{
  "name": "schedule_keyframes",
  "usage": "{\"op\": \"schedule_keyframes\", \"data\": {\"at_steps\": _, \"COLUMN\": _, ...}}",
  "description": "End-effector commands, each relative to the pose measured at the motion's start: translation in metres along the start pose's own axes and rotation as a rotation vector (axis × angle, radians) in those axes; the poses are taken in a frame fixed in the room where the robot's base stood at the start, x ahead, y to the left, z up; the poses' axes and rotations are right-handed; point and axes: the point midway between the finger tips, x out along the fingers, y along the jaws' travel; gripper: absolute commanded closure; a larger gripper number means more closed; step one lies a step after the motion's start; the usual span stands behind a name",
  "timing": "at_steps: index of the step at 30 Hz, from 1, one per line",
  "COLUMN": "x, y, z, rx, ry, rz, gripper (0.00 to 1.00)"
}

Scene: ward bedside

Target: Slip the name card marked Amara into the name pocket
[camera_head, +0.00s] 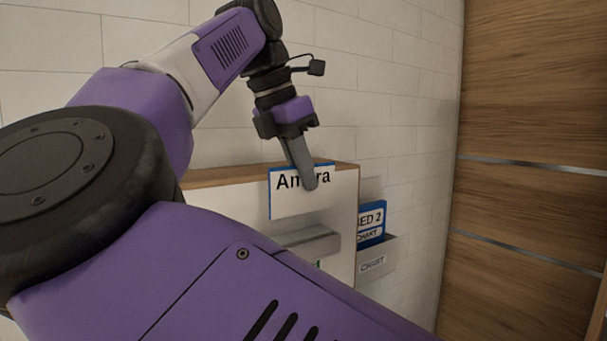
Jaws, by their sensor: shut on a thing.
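The name card (287,202) is white with a blue edge at its top and left, and reads "Amara". My gripper (311,184) is shut on it from above, and a grey finger covers part of the lettering. The card hangs upright in front of the white panel of a cabinet (343,217). A grey ledge-like holder (306,241) sits on that panel below the card; it may be the name pocket. The card's lower edge appears apart from it in the picture, but the depth between them is unclear. My arm hides the holder's lower left.
A grey chart holder (374,264) marked "CHART" is on the cabinet's right side, with a blue and white "BED 2" chart (370,222) in it. A white tiled wall (400,100) stands behind. A wooden door or panel (530,130) is at right.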

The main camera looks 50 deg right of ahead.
Motion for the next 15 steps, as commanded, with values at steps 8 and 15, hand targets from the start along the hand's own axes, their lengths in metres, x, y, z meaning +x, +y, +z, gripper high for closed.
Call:
{"op": "schedule_keyframes", "data": {"at_steps": 8, "x": 0.01, "y": 0.0, "z": -0.005, "rx": -0.001, "ry": 0.0, "rz": -0.001, "gripper": 1.0}}
{"op": "schedule_keyframes", "data": {"at_steps": 15, "x": 0.029, "y": 0.0, "z": -0.012, "rx": -0.001, "ry": 0.0, "rz": -0.002, "gripper": 1.0}}
